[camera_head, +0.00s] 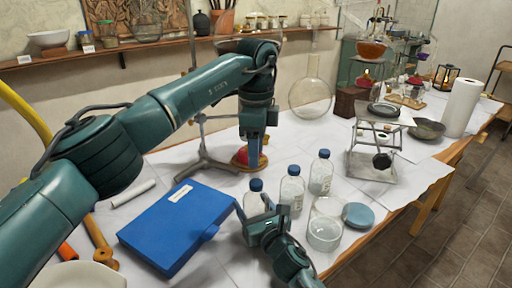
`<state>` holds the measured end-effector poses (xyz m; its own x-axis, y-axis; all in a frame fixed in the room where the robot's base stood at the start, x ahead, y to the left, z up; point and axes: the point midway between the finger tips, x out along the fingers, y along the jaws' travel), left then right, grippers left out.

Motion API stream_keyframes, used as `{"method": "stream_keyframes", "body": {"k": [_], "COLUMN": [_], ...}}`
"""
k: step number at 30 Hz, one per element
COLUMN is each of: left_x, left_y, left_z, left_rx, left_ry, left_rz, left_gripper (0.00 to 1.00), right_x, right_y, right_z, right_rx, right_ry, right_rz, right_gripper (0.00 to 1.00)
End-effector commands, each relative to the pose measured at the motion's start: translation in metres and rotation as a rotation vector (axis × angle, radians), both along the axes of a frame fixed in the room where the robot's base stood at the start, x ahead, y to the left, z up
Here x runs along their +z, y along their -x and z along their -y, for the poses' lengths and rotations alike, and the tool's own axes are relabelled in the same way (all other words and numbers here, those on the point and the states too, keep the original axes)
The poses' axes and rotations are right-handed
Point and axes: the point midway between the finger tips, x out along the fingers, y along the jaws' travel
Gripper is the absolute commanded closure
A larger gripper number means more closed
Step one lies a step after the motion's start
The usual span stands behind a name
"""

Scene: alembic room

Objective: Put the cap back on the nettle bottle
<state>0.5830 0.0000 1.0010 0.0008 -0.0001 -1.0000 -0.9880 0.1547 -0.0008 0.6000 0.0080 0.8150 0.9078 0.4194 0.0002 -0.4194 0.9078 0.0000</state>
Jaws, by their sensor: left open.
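Three clear bottles with blue caps stand on the white-covered table: a front bottle (254,204), a middle bottle (292,192) and a rear bottle (321,177). Their labels are too small to read, so I cannot tell which is the nettle bottle. No loose small cap is visible. My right gripper (262,213) is at the front bottle, its fingers apart; I cannot tell if they touch the glass. My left gripper (253,160) points down behind the bottles, beside a red object (242,155) on a wooden disc. I see nothing held in it.
A blue case (174,226) lies left of the bottles. An open glass jar (325,232) and a round blue lid (358,215) are at the right. A metal stand (205,150) and a clear shelf rack (374,166) stand further back. Some table is clear between rack and bottles.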

Motion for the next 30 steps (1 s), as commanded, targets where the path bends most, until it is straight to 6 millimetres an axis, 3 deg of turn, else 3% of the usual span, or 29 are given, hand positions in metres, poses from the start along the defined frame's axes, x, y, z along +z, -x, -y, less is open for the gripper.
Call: {"method": "stream_keyframes", "body": {"k": [18,30], "left_x": [-0.075,-0.08], "left_y": [0.0,0.0], "left_z": [0.0,0.0], "left_rx": [-0.002,-0.001], "left_ry": [0.0,0.0], "left_rz": [-0.003,0.0], "left_gripper": [0.53,0.54], "right_x": [0.0,-0.001], "right_y": [0.0,0.0], "right_z": [0.0,0.0], "right_rx": [-0.001,0.0], "right_ry": [0.0,0.0], "right_rz": [-0.001,-0.001], "right_gripper": [1.0,1.0]}}
